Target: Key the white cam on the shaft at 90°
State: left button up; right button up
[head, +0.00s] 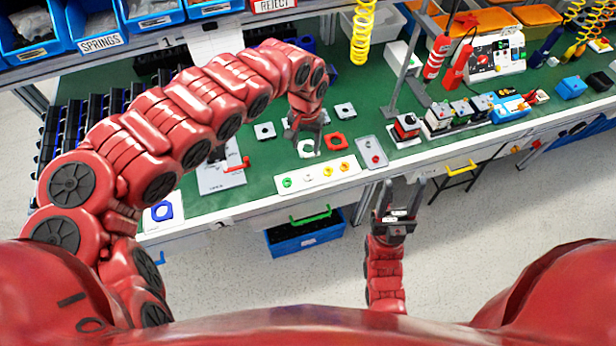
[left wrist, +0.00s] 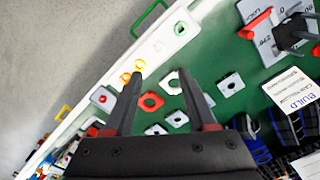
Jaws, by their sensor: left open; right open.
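The white cam (head: 309,148), a ring, lies flat on the green bench mat; it also shows in the left wrist view (left wrist: 173,84). My left gripper (head: 305,128) is open above it, pointing down. In the left wrist view the open fingers (left wrist: 160,78) flank the white cam and the red cam, apparently without touching. The red cam (head: 336,140) lies just right of the white one. A grey marked plate (head: 222,180) with a red lever and a dark upright post stands left; I cannot tell the shaft clearly. My right gripper (head: 398,196) is open and empty before the bench.
A white strip (head: 325,172) with coloured pieces lies at the front edge. Small grey square plates (head: 265,130) lie around the cams. A blue ring (head: 162,211) sits on a white card at the left corner. Switch boxes (head: 440,117) stand to the right; blue bins line the shelf.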

pick_arm(q)
jog(key=b, duration=0.5)
send_over(308, 173)
jog(key=s, duration=0.2)
notch_tip(308, 173, down, 8)
jog(key=f, duration=0.3)
jog(key=shift+w+a, duration=0.1)
jog(key=shift+w, duration=0.15)
jog(key=shift+f+p, duration=0.5)
jog(key=shift+f, duration=0.3)
jog(key=f, duration=0.3)
jog(key=shift+w+d+f+p, duration=0.15)
jog(key=shift+w+d+p, duration=0.1)
jog(key=shift+p, duration=0.1)
jog(key=shift+a+f, duration=0.15)
jog(key=shift+f, duration=0.35)
grip_shut()
